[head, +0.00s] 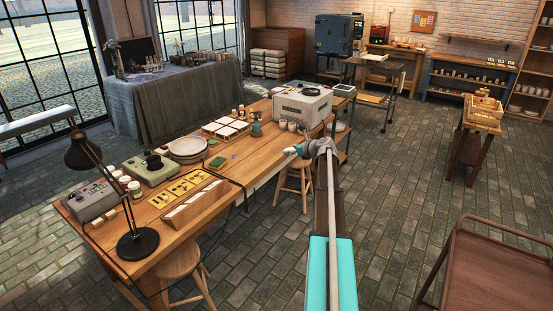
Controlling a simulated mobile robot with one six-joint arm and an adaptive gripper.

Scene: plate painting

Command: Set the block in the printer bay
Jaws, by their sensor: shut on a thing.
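My arm reaches forward from the bottom of the head view, and my gripper (296,150) is at its far end, over or near the right edge of the long wooden table (255,160). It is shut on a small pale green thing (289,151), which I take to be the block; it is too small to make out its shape. A white boxy machine (302,106), which looks like the printer, stands on the table's far end, beyond my gripper. Its bay cannot be made out clearly from here.
White cups (291,126) stand close in front of the machine. White tiles (226,128), stacked plates (188,148), yellow cards (178,188) and a black lamp (137,240) are on the table. Stools (293,180) stand along its right side. The brick floor (400,190) to the right is open.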

